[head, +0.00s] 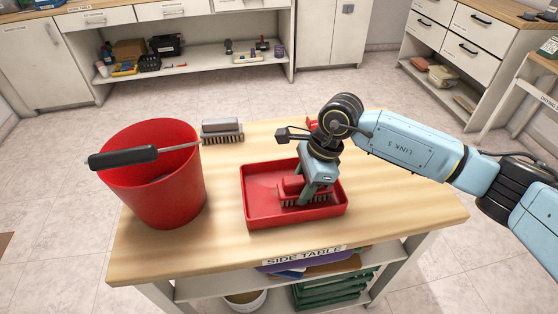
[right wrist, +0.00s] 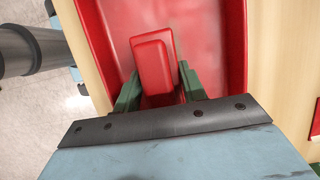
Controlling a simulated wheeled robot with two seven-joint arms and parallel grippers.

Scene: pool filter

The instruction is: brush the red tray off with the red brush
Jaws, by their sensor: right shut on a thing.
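The red tray (head: 258,209) lies on the wooden side table. The red brush (head: 292,186) stands bristles down inside the tray, toward its front right. My right gripper (head: 308,194) reaches down from above and is shut on the brush. In the right wrist view the brush's red top (right wrist: 153,62) sits between the two green fingers of the right gripper (right wrist: 157,92), with the tray floor (right wrist: 205,50) around it. The bristles seem to touch the tray floor. No debris can be made out in the tray. My left gripper is not in view.
A red bucket (head: 160,190) stands at the table's left, with a black-handled tool (head: 123,157) across its rim. A grey brush (head: 222,129) lies behind the tray. A small red thing behind my right wrist is mostly hidden. The table's right side (head: 405,200) is clear.

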